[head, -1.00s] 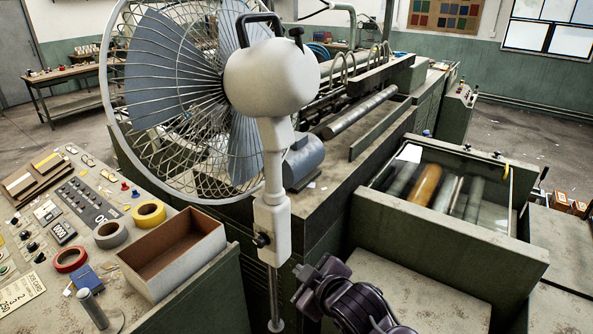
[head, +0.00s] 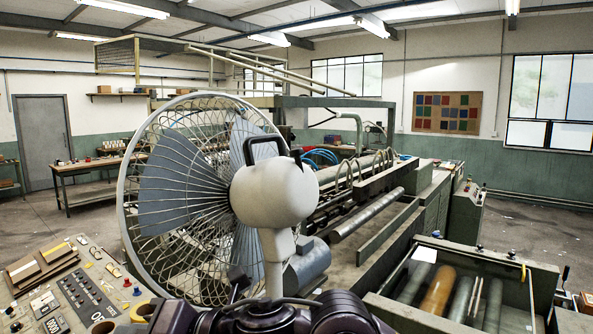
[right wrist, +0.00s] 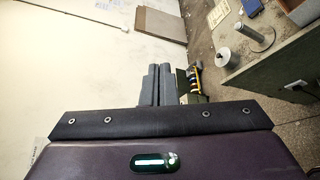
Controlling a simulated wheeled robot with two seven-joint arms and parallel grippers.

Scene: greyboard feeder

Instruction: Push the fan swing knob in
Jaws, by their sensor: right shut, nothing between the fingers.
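The fan (head: 165,190) stands at the middle left of the head view, with a white motor housing (head: 272,194) behind its wire cage. A small black swing knob (head: 296,156) stands up from the top of the housing, beside the black carry handle. My right gripper (right wrist: 158,72) shows in the right wrist view with its two grey fingers together and nothing between them. My dark arm links cross the bottom of the head view, in front of the fan's post. I cannot make out the right fingertips there. The knob is not visible in the right wrist view. My left gripper is not in view.
A control panel (head: 75,290) with switches and tape rolls lies at the lower left. The green feeder machine (head: 385,262) runs behind and right of the fan. In the right wrist view, a metal spindle (right wrist: 258,35) stands on a bench corner.

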